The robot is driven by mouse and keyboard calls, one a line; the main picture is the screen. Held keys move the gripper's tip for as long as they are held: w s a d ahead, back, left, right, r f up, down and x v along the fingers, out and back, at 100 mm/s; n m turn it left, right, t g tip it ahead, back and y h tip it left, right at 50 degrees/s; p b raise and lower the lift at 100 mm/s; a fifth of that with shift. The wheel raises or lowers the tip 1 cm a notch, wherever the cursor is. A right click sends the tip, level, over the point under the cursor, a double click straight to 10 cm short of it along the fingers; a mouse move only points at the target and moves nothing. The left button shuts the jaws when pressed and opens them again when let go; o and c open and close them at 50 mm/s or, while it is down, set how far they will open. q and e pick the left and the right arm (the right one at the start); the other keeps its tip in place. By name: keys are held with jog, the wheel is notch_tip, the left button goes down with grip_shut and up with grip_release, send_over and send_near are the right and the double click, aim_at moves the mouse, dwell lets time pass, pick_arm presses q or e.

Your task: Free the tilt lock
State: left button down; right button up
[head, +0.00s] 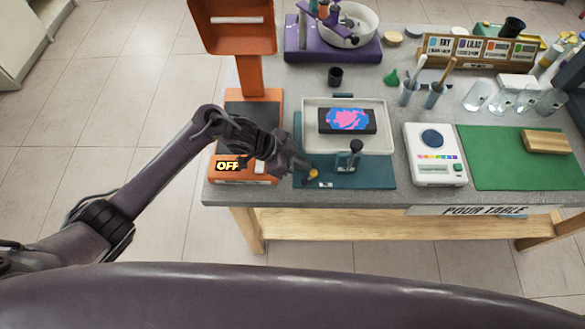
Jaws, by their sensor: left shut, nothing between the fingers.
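A teal tilt stand (375,177) carries a white tray (312,110) at the front edge of the table. A dark slab with a pink and blue face (347,121) lies in the tray. A small yellow and black piece (312,175), perhaps the tilt lock, sits at the stand's front left; its setting is too small to tell. A black-knobbed lever (355,147) stands upright at the tray's front. My left gripper (305,166) is shut and empty, just above and left of the yellow piece; I cannot tell whether they touch. My right gripper is out of view.
An orange machine (247,75) marked OFF stands under my left forearm, left of the stand. A white scale-like device (435,154) stands to the right, beside a green mat (505,165). Cups and a purple mixer (305,45) stand behind.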

pick_arm(q)
jog(key=shift+s+a+p, duration=0.2)
jog(key=shift+s+p, duration=0.4)
jog(key=shift+s, duration=0.2)
jog(key=shift+a, duration=0.1)
